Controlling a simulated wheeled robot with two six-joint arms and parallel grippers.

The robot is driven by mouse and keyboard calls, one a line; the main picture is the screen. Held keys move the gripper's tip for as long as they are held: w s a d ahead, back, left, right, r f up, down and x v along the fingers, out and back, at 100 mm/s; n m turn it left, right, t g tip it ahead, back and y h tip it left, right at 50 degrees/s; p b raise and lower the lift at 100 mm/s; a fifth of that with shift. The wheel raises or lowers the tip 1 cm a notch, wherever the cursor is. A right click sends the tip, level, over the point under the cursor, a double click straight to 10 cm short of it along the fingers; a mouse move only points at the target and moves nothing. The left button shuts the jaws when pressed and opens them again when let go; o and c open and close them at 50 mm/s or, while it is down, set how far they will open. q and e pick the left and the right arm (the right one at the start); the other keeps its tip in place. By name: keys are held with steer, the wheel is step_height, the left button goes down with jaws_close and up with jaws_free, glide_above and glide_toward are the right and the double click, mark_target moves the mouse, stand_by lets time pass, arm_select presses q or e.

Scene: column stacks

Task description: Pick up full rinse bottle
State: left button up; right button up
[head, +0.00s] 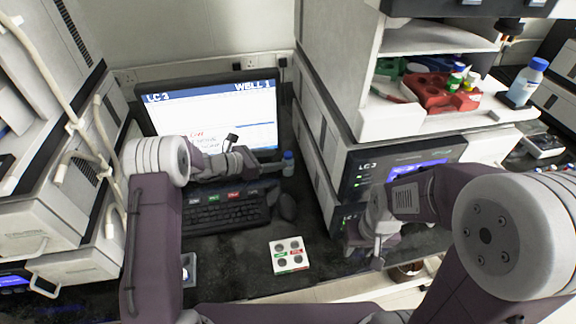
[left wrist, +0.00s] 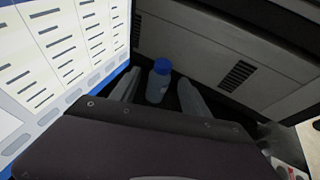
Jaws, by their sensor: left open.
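A small clear bottle with a blue cap (head: 288,164) stands on the dark bench in front of the monitor's right edge. It also shows upright in the left wrist view (left wrist: 157,85), framed between the two fingers and apart from them. My left gripper (head: 272,164) is open and points right, toward this bottle. Another blue-capped bottle (head: 526,82) stands on top of the instrument at the right.
The monitor (head: 215,115) stands close behind my left gripper, with a keyboard (head: 225,208) and mouse (head: 287,206) below. A white holder with round wells (head: 289,255) lies on the bench. Instrument stacks rise on both sides. A red rack (head: 440,95) sits on the right shelf.

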mark_target(288, 156)
arm_select(q)
steer(key=x, duration=0.6)
steer(key=shift+d+r, duration=0.1)
steer(key=shift+r, duration=0.25)
steer(key=shift+s, duration=0.1)
steer(key=c, duration=1)
steer(key=shift+o, duration=0.2)
